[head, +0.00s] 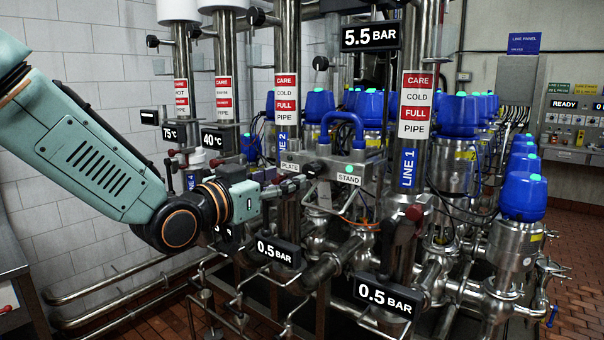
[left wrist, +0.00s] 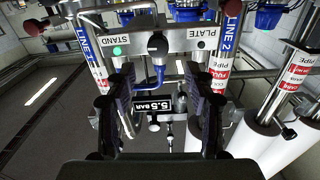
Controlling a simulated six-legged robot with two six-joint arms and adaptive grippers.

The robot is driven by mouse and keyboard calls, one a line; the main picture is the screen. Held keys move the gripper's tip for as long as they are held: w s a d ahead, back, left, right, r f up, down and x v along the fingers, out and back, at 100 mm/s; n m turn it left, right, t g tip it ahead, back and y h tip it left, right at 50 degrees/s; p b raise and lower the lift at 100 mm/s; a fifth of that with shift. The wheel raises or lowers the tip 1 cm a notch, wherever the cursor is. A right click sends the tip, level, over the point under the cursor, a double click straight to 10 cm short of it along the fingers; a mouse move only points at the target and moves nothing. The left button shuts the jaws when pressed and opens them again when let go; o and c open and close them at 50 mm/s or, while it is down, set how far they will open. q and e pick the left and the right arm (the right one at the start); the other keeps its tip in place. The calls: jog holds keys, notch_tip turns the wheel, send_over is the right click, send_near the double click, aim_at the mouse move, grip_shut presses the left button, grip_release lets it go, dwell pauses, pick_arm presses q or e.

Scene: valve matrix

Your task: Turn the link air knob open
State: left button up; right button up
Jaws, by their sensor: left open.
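A grey valve box with PLATE and STAND labels (head: 349,179) sits among the pipes at the middle of the head view. A small dark knob (head: 311,169) sticks out of its front between the two labels; I take it for the link air knob. In the left wrist view, which is upside down, the knob (left wrist: 157,43) is on the box face, beyond the fingertips. My left gripper (head: 296,185) is close to the knob, at its lower left. In the left wrist view its two fingers (left wrist: 159,75) are apart with nothing gripped between them. My right gripper is not in view.
Steel pipes with LINE 1 (head: 408,168) and LINE 2 (head: 282,143) labels flank the box. A blue hose (head: 343,119) loops above it. Pressure displays (head: 278,252) hang below. Blue-capped valves (head: 525,198) crowd the right. Free floor shows at far right.

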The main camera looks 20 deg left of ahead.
aim_at(308, 170)
pick_arm(q)
jog(key=x, duration=0.5)
jog(key=shift+w+d+f, duration=0.1)
jog(key=shift+w+d, duration=0.05)
jog(key=shift+d, duration=0.15)
jog(key=shift+w+d+p, duration=0.1)
jog(key=shift+w+p, duration=0.25)
jog(key=shift+w, duration=0.3)
jog(key=shift+d, duration=0.1)
